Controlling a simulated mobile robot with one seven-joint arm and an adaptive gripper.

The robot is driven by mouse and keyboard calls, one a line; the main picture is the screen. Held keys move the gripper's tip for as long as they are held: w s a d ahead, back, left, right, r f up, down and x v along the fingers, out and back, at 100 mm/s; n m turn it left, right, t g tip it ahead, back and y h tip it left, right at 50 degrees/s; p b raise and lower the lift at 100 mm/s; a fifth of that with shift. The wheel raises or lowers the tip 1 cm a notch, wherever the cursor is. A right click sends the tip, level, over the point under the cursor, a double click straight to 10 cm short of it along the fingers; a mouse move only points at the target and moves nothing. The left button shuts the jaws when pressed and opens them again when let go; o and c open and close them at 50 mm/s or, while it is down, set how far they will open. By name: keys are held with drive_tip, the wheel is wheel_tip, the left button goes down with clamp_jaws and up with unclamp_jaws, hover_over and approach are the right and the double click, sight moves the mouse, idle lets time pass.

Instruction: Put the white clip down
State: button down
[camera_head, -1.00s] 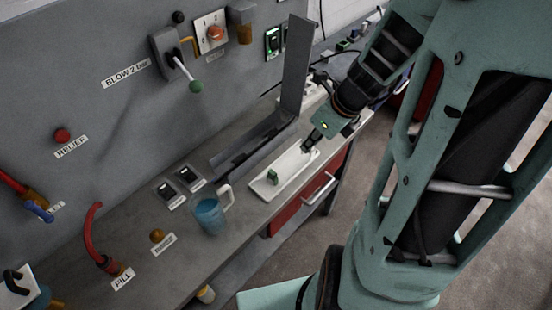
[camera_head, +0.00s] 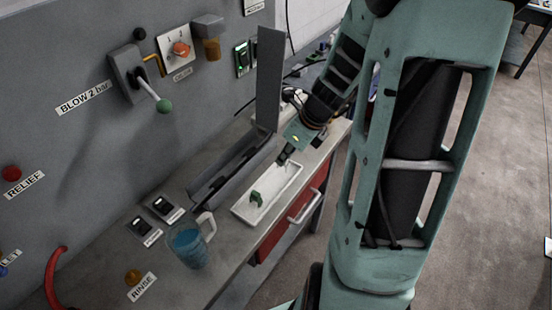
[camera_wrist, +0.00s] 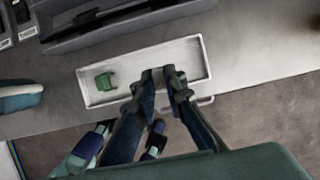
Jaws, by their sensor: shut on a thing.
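My gripper (camera_head: 287,154) is over the far end of the shallow white tray (camera_head: 281,183). In the wrist view, my gripper's fingertips (camera_wrist: 160,74) are close together over the middle of the tray (camera_wrist: 190,55). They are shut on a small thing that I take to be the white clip. It is hidden between the fingertips and hard to tell from the pale tray behind, so I cannot tell whether it touches the tray. A green clip (camera_head: 256,198) lies in the tray's near end; it also shows left of my fingers in the wrist view (camera_wrist: 104,81).
A long grey trough (camera_head: 228,175) runs behind the tray, with a tall grey upright plate (camera_head: 265,80) at its far end. A blue mug (camera_head: 188,246) stands to the left. The red drawer (camera_head: 283,226) is below the bench's front edge.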

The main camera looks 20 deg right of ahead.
drive_tip(key=w+f+b, duration=0.1)
drive_tip(key=w+f, duration=0.1)
drive_tip(key=shift+f, duration=0.3)
wheel_tip(320, 180, down, 3)
drive_tip(key=b, duration=0.3)
drive_tip(key=shift+w+d+f, duration=0.1)
drive_tip(key=shift+w, duration=0.05)
drive_tip(key=shift+f, duration=0.2)
drive_tip(key=c, duration=2)
unclamp_jaws()
drive_tip(key=shift+r, duration=0.1)
